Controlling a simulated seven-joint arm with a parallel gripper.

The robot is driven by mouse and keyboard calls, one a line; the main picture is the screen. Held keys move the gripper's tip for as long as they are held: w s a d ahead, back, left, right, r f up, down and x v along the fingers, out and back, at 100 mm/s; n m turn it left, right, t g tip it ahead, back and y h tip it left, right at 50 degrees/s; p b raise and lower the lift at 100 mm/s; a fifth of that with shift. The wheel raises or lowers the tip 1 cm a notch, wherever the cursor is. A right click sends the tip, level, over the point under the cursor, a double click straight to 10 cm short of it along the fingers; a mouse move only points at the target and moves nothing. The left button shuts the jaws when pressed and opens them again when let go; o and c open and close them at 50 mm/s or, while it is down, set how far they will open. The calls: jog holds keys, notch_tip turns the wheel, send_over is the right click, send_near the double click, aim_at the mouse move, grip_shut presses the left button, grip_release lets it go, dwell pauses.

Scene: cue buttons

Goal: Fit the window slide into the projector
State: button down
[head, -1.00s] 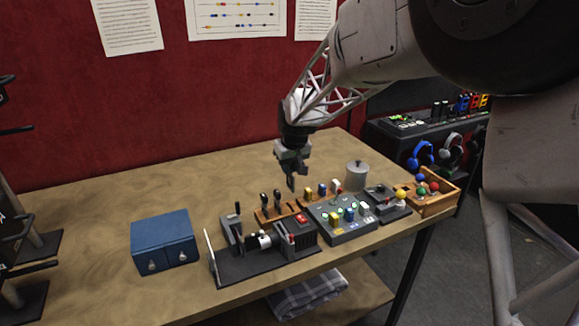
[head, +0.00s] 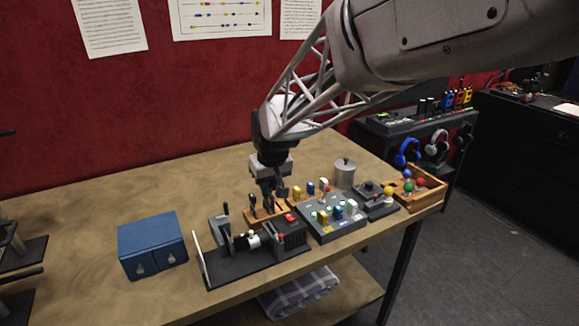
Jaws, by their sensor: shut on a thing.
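The projector (head: 288,238) is a dark grey box with a red button on top, on a long base with a white lens and a small upright screen (head: 199,259). Behind it is a low wooden rack (head: 262,216) for slides with dark handles. One slide handle (head: 252,202) stands upright at the rack's left. My gripper (head: 269,202) points down at the rack's right side, just behind the projector, and is shut on a slide there. The held slide is mostly hidden by the fingers, and its picture cannot be made out.
A blue two-drawer box (head: 152,245) stands left of the projector. A button console (head: 335,222), a grey lidded pot (head: 345,173), a joystick box (head: 375,202) and a wooden tray of coloured balls (head: 420,193) are to the right. The table's back left is clear.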

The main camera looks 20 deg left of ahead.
aim_at(268, 200)
jog(key=shift+s+d+r, duration=0.1)
jog(key=shift+s+d, duration=0.1)
jog(key=shift+s, duration=0.45)
jog(key=shift+s+d, duration=0.15)
jog(key=shift+s, duration=0.5)
jog(key=shift+f, duration=0.25)
jog(key=shift+f, duration=1.65)
jog(key=shift+f, duration=2.2)
dwell(2.6)
